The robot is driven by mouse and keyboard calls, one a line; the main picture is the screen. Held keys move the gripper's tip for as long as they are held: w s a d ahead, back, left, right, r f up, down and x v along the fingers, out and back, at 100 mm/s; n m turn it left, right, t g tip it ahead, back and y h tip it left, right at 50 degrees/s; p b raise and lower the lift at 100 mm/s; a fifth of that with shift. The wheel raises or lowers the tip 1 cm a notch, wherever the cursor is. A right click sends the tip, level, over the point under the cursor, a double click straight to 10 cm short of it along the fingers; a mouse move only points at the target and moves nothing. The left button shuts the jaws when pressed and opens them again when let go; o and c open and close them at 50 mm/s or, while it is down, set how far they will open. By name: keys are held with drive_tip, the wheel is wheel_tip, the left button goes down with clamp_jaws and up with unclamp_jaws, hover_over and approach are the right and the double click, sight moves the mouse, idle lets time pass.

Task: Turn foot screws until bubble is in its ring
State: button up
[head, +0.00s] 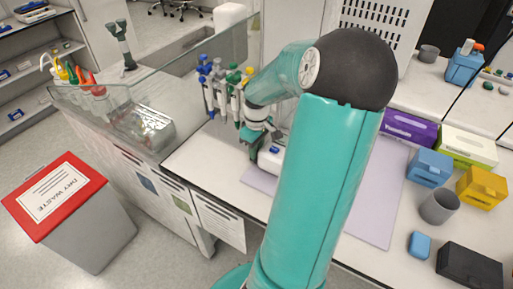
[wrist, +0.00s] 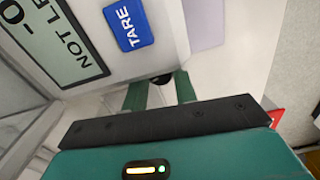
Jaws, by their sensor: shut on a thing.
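A white balance (head: 268,160) stands on the bench, mostly hidden behind my arm in the head view. In the wrist view its housing (wrist: 168,35) shows a blue TARE button (wrist: 128,23) and a display (wrist: 48,42) reading "-0" and "NOT LE", cut off by the frame edge. A dark round foot screw (wrist: 162,80) sits under the housing's edge. My gripper (wrist: 161,88) has its two green fingers on either side of this screw, shut on it. In the head view my gripper (head: 254,136) is at the balance, small and partly hidden. The bubble and its ring are not visible.
A rack of pipettes (head: 222,85) stands close behind my gripper. A glass screen (head: 190,70) rises to the left. Boxes, including a purple one (head: 408,130) and a yellow one (head: 482,187), stand to the right. A lilac mat (head: 378,195) has bare room.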

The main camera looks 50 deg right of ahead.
drive_tip(key=shift+n, duration=1.2)
drive_tip(key=o, duration=1)
drive_tip(key=shift+r, duration=0.1)
wheel_tip(320, 180, up, 14)
drive_tip(key=shift+f, duration=0.15)
drive_tip(key=shift+c, duration=0.2)
